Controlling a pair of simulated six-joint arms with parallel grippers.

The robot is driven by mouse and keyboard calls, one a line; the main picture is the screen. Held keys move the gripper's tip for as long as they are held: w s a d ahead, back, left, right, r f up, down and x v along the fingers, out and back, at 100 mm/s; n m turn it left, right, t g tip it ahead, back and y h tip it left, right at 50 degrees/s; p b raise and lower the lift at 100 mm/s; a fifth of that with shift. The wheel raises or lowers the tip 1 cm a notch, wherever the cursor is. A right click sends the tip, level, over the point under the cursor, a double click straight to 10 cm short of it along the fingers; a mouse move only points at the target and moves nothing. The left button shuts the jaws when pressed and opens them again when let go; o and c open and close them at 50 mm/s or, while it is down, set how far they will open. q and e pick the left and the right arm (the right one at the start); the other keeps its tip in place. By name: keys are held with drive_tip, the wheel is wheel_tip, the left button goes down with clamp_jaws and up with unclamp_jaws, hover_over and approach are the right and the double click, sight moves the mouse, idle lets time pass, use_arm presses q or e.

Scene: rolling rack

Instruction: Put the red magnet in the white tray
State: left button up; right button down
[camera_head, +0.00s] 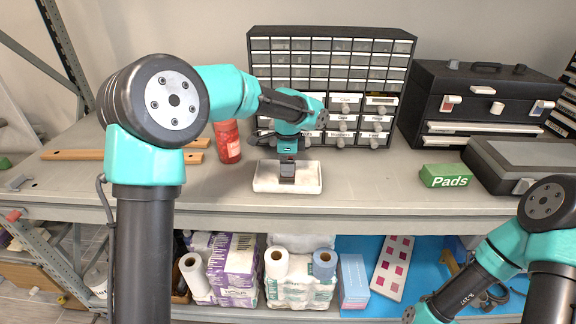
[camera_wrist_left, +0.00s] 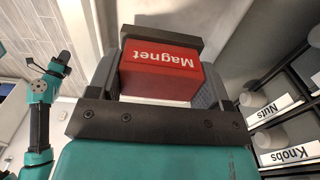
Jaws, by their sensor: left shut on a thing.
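The red magnet (camera_wrist_left: 160,80) is a red box with the white word "Magnet", upside down in the left wrist view. It sits between the jaws of my left gripper (camera_wrist_left: 160,88), which is shut on it. In the head view my left gripper (camera_head: 288,172) points down over the white tray (camera_head: 262,181), a shallow pale tray on the bench. The gripper hides the magnet there almost wholly, and I cannot tell whether it touches the tray floor. My right arm is at the lower right, with its gripper out of sight.
A drawer cabinet (camera_head: 330,60) stands behind the tray. A red can (camera_head: 229,145) is left of it. The bench is clear between tray and Pads box. Paper goods fill the shelf below.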

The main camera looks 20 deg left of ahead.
use_arm(q)
drive_tip(key=shift+f, duration=0.65)
drive_tip(key=shift+f, duration=0.1)
drive_tip(key=o, duration=0.9)
wheel_tip(320, 180, up, 12)
drive_tip(key=shift+r, duration=0.15)
